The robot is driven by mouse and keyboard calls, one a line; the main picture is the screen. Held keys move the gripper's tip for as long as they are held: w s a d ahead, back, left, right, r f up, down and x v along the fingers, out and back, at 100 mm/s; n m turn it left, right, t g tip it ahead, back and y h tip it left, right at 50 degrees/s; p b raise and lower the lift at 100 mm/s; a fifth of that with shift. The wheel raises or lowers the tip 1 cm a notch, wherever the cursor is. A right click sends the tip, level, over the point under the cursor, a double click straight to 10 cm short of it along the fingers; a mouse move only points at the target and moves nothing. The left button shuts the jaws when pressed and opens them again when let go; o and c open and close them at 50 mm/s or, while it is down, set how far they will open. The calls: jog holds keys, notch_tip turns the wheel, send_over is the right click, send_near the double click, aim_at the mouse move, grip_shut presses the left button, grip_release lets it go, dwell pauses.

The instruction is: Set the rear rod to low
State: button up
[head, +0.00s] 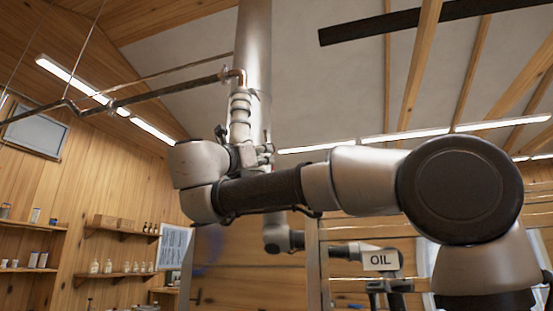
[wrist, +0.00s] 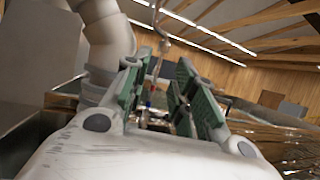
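I cannot clearly make out the rear rod or its low mark in either view. In the wrist view, a thin copper-coloured upright line (wrist: 157,42) shows beyond the finger gap, and I cannot tell if it is a rod or a pipe. My gripper (wrist: 163,65) has its green-padded fingers apart in the wrist view, with nothing seen held between them. Small red and blue spots (wrist: 150,102) show farther off through the gap. In the head view, my gripper end (head: 245,152) is small, in front of the stack's lower part, and its fingers are hard to make out.
A tall pale metal stack (head: 252,45) rises to the ceiling. A copper pipe (head: 170,90) runs left from it. Shelves with bottles (head: 115,267) line the left wall. A metal pan edge (wrist: 35,125) lies left in the wrist view.

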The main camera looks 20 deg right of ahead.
jog(key=x, duration=0.6)
jog(key=shift+w+d, duration=0.2)
jog(key=shift+d, duration=0.1)
jog(key=shift+c, duration=0.2)
grip_shut()
